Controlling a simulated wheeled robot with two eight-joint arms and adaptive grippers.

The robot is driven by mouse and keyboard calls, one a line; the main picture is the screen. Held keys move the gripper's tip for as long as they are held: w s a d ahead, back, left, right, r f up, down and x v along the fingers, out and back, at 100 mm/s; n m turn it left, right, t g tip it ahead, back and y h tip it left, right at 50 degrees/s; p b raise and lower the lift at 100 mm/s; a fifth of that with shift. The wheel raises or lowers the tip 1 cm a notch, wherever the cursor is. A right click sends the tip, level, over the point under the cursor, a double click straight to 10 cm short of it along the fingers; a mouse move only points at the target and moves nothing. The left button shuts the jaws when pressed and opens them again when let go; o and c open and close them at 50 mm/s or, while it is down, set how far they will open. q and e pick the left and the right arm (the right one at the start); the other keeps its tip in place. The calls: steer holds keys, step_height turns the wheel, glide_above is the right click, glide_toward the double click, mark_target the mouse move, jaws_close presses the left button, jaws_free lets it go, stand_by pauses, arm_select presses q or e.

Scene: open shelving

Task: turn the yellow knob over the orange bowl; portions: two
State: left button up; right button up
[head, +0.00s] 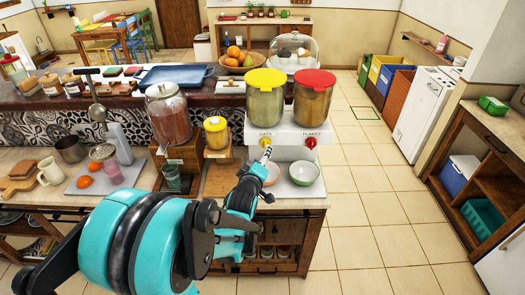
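A white dispenser (288,128) holds two clear canisters. The left one (265,105) has a yellow lid and an oats label; the right one (312,102) has a red lid. The yellow knob (265,142) is on the dispenser's front left, the red knob (310,142) on its front right. The orange bowl (273,173) stands below the yellow knob, partly hidden by my arm. A green bowl (304,173) stands below the red knob. My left gripper (264,154) is at the yellow knob, its fingertips just below or touching it; its opening is unclear. My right gripper is out of view.
A jar with a yellow lid (216,132) and a large glass jar (169,112) stand left of the dispenser. A grey tray (103,177) with a cup lies further left. The tiled floor (375,185) to the right is clear.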

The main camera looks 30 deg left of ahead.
mark_target(264, 146)
arm_select(q)
steer(key=shift+n, duration=0.3)
steer(key=x, duration=0.2)
steer(key=b+x, duration=0.1)
steer(key=x, duration=0.5)
steer(key=shift+a+r, duration=0.15)
steer(key=shift+a, duration=0.15)
steer(key=c, duration=1.2)
